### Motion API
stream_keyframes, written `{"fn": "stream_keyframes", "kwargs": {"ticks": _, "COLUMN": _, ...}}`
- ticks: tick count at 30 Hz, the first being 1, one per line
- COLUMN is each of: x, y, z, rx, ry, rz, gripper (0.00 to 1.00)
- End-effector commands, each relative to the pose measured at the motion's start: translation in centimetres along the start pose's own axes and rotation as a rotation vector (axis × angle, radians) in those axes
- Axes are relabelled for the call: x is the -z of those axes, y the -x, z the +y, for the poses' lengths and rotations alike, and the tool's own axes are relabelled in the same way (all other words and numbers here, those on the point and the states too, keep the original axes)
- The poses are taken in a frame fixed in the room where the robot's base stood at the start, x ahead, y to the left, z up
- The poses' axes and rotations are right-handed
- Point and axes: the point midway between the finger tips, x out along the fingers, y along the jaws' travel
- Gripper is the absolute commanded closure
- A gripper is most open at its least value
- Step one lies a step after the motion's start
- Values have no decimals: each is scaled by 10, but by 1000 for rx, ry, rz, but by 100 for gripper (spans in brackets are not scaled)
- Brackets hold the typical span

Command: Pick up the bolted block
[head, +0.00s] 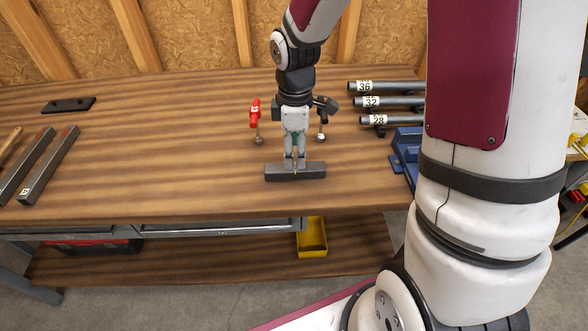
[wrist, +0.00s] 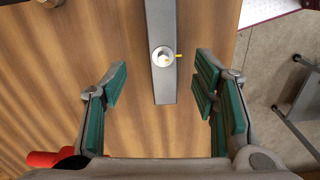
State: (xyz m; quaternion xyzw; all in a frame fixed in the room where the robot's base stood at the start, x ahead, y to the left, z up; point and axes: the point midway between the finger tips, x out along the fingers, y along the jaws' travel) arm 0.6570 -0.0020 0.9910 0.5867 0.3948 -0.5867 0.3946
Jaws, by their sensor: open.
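The bolted block is a dark grey bar (head: 310,173) lying near the front edge of the workbench. In the wrist view the block (wrist: 163,88) runs down from the top, with a round pale bolt head (wrist: 163,56) on it and small yellow marks beside it. My gripper (head: 295,158) is at the block in the head view, pointing down. In the wrist view my gripper (wrist: 161,84) is open, with green-padded fingers on both sides of the block's near end and gaps between. The height of the fingertips over the bench is hard to tell.
A red-handled clamp (head: 255,113) and a dark-handled one (head: 325,104) stand behind the block. Numbered pipes (head: 385,87) and a blue vise (head: 408,145) are to the right. Grey bars (head: 50,165) and a black plate (head: 68,105) lie left. Bench between is clear.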

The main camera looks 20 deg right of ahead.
Motion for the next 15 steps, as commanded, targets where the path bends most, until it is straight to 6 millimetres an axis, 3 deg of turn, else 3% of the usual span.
{"fn": "stream_keyframes", "kwargs": {"ticks": 15, "x": 0, "y": -53, "z": -4, "rx": 0, "ry": 1, "rz": -1, "gripper": 46}}
